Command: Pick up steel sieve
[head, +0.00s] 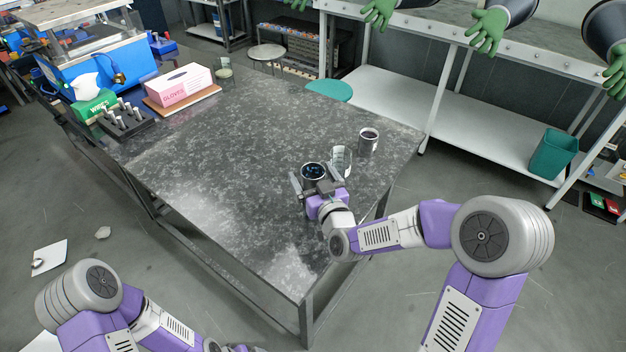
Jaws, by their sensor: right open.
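A round steel vessel with a dark, bluish inside (313,171) stands on the dark speckled table; it looks like the steel sieve, but its mesh is too small to make out. My right gripper (318,178) is open, with its fingers on either side of this vessel's near part. I cannot tell whether they touch it. The gripper hides the vessel's lower near side. My left arm is low at the bottom left, and only a sliver of what may be its gripper (240,348) shows at the bottom edge.
A clear glass beaker (341,158) stands just right of my right gripper. A steel cup with dark contents (368,141) is behind it. A pink-and-white glove box (180,85) and a dark rack (125,120) are at the table's far left. The table's left middle is clear.

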